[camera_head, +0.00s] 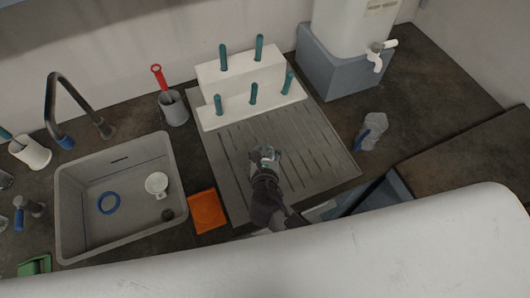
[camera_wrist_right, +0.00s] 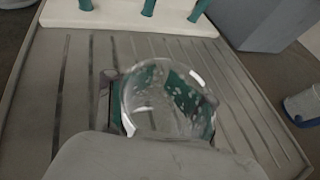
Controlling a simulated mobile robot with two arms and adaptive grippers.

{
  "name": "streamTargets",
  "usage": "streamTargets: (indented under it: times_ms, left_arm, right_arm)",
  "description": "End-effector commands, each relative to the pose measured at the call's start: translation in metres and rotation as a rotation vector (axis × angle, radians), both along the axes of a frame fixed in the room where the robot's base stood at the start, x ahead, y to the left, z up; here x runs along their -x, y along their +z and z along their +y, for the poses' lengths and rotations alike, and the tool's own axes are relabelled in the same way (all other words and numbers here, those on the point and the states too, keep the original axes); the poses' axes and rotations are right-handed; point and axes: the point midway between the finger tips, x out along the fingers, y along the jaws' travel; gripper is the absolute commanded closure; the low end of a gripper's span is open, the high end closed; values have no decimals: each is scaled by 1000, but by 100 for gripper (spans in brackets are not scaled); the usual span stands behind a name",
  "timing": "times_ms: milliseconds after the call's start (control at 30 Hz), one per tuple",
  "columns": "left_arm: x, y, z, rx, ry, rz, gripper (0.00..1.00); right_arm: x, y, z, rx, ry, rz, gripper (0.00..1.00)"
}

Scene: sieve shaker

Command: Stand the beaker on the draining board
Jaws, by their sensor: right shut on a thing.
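My right gripper (camera_head: 266,156) is over the middle of the grey, ridged draining board (camera_head: 318,135). In the right wrist view the gripper (camera_wrist_right: 165,105) is shut on a clear glass beaker (camera_wrist_right: 165,90), with a green-padded finger on each side. The beaker's round rim faces the camera. The draining board also shows in the wrist view (camera_wrist_right: 75,85), behind the beaker. I cannot tell whether the beaker's base touches the board. My left gripper is not in view.
A white rack with teal pegs (camera_head: 240,75) stands at the back of the board. A sink (camera_head: 70,195) holding a white cup (camera_head: 156,184) and blue ring (camera_head: 108,203) is left.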

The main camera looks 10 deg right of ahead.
Motion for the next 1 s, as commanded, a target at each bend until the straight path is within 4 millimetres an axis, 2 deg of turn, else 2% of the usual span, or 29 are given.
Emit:
streamTargets:
  times_ms: [33, 167, 567, 600, 767, 1000]
  left_arm:
    - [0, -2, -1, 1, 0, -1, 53]
    - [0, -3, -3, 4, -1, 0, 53]
    - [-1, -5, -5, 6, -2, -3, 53]
    - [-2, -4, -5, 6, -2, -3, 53]
    - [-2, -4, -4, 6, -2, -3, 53]
    - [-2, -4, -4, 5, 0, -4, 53]
  right_arm:
    - [0, -10, 0, 3, 1, 2, 99]
    - [0, -23, 0, 1, 2, 0, 99]
    - [0, -28, 0, -1, 2, -1, 99]
    - [0, -27, 0, -1, 2, -1, 50]
    - [0, -27, 0, 0, 1, 0, 24]
    - [0, -27, 0, 0, 1, 0, 21]
